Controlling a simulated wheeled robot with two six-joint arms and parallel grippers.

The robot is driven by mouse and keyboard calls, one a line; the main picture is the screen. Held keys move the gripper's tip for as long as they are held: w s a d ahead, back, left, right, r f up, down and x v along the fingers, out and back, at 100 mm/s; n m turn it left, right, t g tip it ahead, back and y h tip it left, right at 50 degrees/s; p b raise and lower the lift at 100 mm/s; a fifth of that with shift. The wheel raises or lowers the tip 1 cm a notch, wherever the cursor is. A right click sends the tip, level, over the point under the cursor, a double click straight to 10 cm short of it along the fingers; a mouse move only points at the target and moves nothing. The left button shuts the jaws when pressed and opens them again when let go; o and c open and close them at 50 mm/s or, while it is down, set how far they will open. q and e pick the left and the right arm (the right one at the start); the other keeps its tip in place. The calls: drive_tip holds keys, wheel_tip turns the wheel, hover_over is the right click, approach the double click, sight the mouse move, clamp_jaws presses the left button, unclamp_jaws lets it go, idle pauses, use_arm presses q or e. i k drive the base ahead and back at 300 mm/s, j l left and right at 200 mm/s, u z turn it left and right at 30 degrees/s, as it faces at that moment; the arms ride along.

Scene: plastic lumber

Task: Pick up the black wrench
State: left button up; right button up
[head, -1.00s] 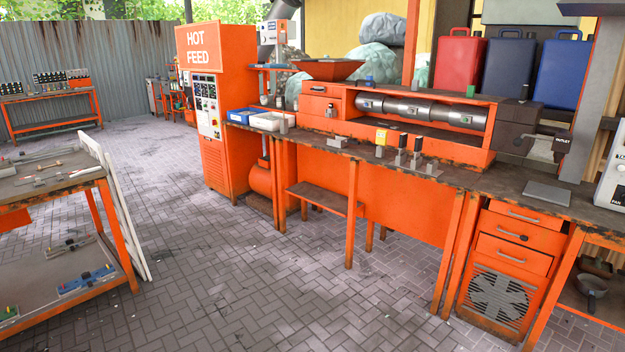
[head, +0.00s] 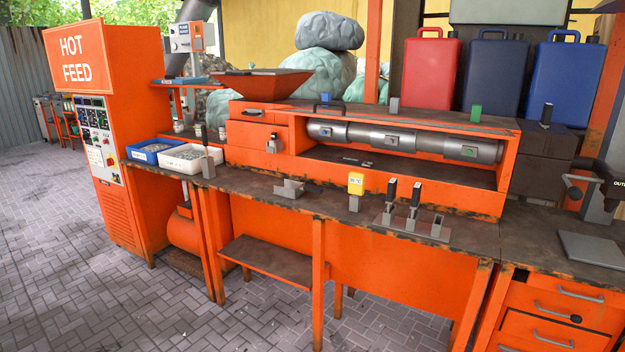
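I cannot make out a black wrench for certain in the head view. Two upright black-handled tools (head: 390,197) stand in a grey metal holder (head: 410,228) on the orange workbench (head: 330,205). Another black-handled tool (head: 205,142) stands upright at the bench's left part, by the white tray. Small dark items (head: 355,161) lie in the recess under the metal barrel, too small to identify. Neither of my grippers is in view.
A yellow-topped block (head: 355,190) and a grey bracket (head: 289,188) sit on the bench. Blue (head: 152,150) and white (head: 190,158) trays are at its left end. An orange drawer unit (head: 560,315) is at lower right. The paved floor (head: 60,240) at left is clear.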

sight(342, 159)
drive_tip(key=i+j+z, duration=0.5)
drive_tip(key=i+j, duration=0.15)
drive_tip(key=z, duration=0.25)
drive_tip(key=i+j+z, duration=0.35)
drive_tip(key=z, duration=0.15)
drive_tip(key=i+j+z, duration=0.5)
drive_tip(key=k+j, duration=0.05)
drive_tip(key=k, duration=0.05)
